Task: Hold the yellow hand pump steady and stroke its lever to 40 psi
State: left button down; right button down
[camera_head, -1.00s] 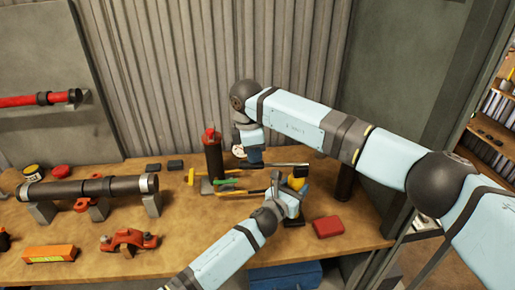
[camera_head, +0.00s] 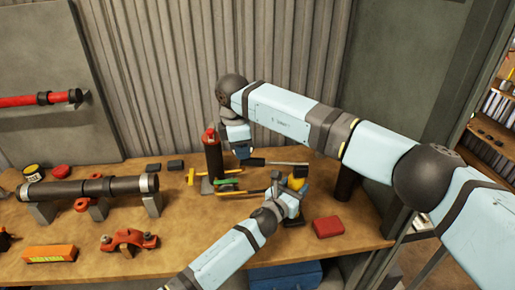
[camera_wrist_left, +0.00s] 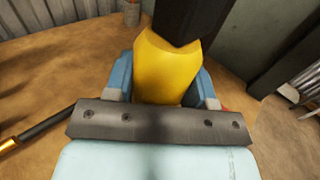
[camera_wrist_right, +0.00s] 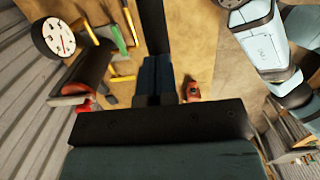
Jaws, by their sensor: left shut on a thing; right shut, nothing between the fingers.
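The yellow hand pump (camera_head: 297,183) stands at the right of the bench. My left gripper (camera_head: 287,204) is shut on its yellow body, which fills the space between the blue fingers in the left wrist view (camera_wrist_left: 165,68). The pump's lever (camera_head: 285,163) reaches left from the pump, with a dark grip at its left end. My right gripper (camera_head: 243,153) is shut and empty, just above that grip. In the right wrist view, a dark bar (camera_wrist_right: 152,25) runs up to the shut fingers (camera_wrist_right: 157,82); contact is unclear. A white dial gauge (camera_wrist_right: 52,38) shows there; its reading is too small.
A black cylinder with a red top (camera_head: 212,155) stands left of my right gripper. Yellow and green-handled tools (camera_head: 228,182) lie beside it. A dark pipe (camera_head: 90,188) rests on stands at left.

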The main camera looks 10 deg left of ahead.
notch_tip(320, 180, up, 12)
jog(key=a, duration=0.1)
jog(key=shift+s+a+f, duration=0.15)
jog(key=shift+s+f, duration=0.05)
dwell(0.6)
jog(key=d, duration=0.1)
jog(key=d+f, duration=0.1)
jog(key=w+d, duration=0.1)
jog(key=shift+w+d+f, duration=0.1)
jog(key=shift+d+f, duration=0.15)
jog(key=shift+f, duration=0.1)
jog(key=shift+f, duration=0.15)
jog(key=shift+w+d+f, duration=0.1)
jog(key=shift+d+f, duration=0.1)
jog(key=shift+f, duration=1.5)
jog(key=shift+d+f, duration=0.15)
jog(key=shift+f, duration=1.5)
